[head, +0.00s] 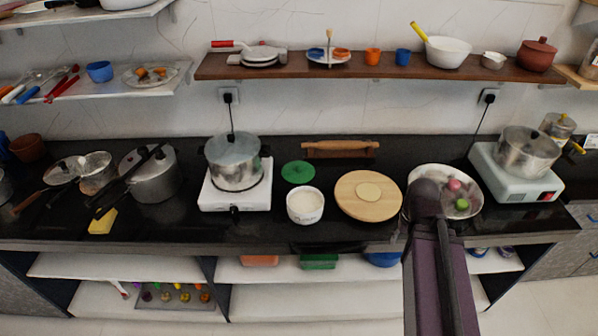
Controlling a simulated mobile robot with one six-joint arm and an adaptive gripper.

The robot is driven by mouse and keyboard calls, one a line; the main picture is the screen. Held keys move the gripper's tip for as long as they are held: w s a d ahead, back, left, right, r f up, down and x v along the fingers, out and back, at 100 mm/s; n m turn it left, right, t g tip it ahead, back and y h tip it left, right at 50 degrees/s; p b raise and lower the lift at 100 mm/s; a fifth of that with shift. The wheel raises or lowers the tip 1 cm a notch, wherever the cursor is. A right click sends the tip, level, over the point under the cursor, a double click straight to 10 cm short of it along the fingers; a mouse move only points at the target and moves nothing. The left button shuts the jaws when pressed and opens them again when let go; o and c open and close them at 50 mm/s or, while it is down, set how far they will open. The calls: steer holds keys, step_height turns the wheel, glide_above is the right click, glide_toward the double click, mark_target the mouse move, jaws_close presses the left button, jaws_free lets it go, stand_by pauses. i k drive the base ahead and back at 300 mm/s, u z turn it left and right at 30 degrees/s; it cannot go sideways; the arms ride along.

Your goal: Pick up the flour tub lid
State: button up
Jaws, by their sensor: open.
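The flour tub lid is most likely the round green lid (298,171), lying flat on the black counter. The white tub (305,219) stands open just in front of it, with pale flour inside. Lid and tub are apart. My arm reaches up from the bottom right and ends in a dark rounded joint over the front of a bowl. I see no gripper fingers, and nothing of mine is near the lid.
A white stove (210,196) with a steel pot (234,165) stands left of the lid. A round wooden board (350,205) with dough lies right of the tub. A rolling pin (340,149) lies behind. A bowl (475,200) is farther right. A shelf (290,72) hangs above.

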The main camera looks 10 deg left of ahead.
mark_target(295, 172)
steer(key=u, duration=0.05)
steer(key=i, duration=0.95)
steer(key=z, duration=0.05)
